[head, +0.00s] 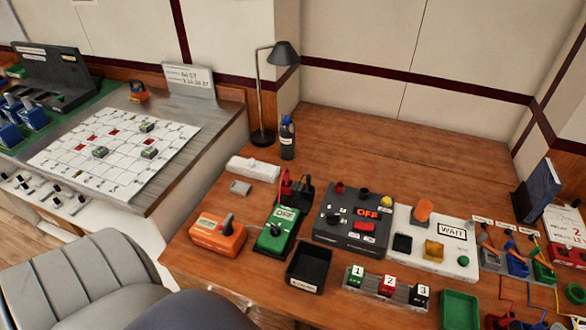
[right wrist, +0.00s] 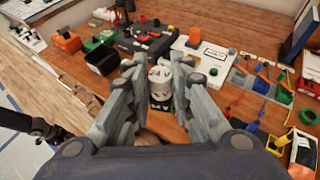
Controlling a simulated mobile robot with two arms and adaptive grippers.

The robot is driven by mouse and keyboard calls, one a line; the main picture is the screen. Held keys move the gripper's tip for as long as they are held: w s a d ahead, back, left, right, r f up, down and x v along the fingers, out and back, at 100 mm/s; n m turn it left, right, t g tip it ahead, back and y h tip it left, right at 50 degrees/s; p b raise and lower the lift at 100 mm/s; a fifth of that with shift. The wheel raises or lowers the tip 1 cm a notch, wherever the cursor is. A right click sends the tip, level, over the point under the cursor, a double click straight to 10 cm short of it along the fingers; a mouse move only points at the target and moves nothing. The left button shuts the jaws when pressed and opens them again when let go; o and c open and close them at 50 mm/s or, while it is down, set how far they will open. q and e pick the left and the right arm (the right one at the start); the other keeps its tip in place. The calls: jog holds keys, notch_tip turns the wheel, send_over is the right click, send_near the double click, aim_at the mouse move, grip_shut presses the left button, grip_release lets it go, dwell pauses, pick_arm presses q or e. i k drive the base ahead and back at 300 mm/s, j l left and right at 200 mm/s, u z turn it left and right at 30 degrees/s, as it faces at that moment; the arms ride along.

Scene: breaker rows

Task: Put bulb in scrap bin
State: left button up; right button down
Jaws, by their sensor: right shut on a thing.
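My right gripper (right wrist: 159,85) shows in the right wrist view, its grey fingers closed on a whitish rounded thing with dark marks, which looks like the bulb (right wrist: 160,77). The fingers hide its sides. A black open bin (head: 308,269) with a small white label stands on the wooden desk in the head view; its label is too small to read, so I cannot be sure it is the scrap bin. The black bin also shows in the right wrist view (right wrist: 101,61), to the left of and beyond the held thing. My left gripper is not in view.
Around the black bin are an orange box (head: 217,236), a green meter (head: 277,232), a dark panel (head: 352,222) and a rack of numbered blocks (head: 388,289). A green tray (head: 460,311) lies to the right. A lamp (head: 263,95) and bottle (head: 287,138) stand behind; the desk's back is clear.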

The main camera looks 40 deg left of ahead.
aim_at(313, 262)
jog(key=k+j+z, duration=0.15)
jog(key=k+j, duration=0.25)
jog(key=j, duration=0.25)
jog(key=k+j+z, duration=0.15)
jog(key=k+j, duration=0.35)
jog(key=i+j, duration=0.15)
jog(key=j, duration=0.3)
jog(key=i+j+z, duration=0.1)
jog(key=j, duration=0.4)
jog(key=i+j, duration=0.1)
jog(key=j, duration=0.35)
jog(key=z, duration=0.05)
